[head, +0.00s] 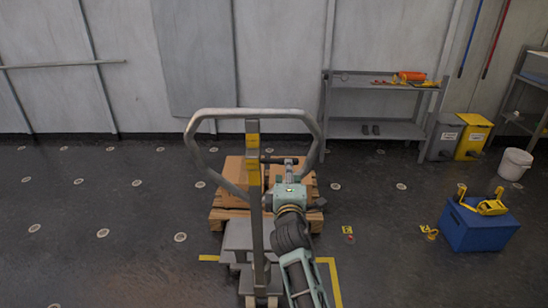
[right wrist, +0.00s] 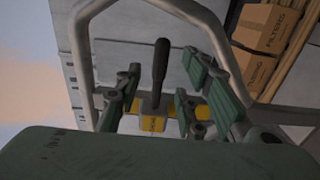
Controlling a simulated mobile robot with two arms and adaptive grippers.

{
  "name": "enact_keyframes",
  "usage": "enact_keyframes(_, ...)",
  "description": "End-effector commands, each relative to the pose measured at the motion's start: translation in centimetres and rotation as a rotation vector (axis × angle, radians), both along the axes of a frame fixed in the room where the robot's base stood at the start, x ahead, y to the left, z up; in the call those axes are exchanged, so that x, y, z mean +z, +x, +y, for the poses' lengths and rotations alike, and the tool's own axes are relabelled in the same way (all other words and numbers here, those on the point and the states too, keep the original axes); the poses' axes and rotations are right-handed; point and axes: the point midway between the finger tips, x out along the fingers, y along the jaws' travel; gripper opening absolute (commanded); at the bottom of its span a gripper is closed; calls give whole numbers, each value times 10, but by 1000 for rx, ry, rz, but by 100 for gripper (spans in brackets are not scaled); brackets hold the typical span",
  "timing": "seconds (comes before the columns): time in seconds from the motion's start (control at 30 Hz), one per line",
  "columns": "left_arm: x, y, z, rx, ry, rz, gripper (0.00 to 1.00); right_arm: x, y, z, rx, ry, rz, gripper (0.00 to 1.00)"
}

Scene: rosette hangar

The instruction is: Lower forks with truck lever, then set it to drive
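The pallet truck (head: 258,245) stands in front of me, its grey handle loop (head: 255,112) upright on a post with a yellow block near the top. In the right wrist view the loop (right wrist: 100,8) frames a black lever (right wrist: 160,60) rising from a yellow and grey block (right wrist: 153,124). My left gripper is out of view.
Cardboard boxes (head: 236,166) sit on a wooden pallet (head: 217,213) behind the truck. A blue crate (head: 478,232) with yellow items stands on the right. A grey shelf (head: 375,130), bins (head: 472,137) and a white bucket (head: 514,164) line the wall. The left floor is clear.

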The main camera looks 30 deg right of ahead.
Motion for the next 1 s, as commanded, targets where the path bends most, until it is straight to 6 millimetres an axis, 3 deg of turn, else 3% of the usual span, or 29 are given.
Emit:
enact_keyframes(0.43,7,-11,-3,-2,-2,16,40,-1,52,-31,2,4,0,36)
enact_keyframes(0.83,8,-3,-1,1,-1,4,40,-1,59,-35,4,3,-1,36)
enact_keyframes(1.0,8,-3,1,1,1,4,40,-1,59,-35,4,4,-1,23)
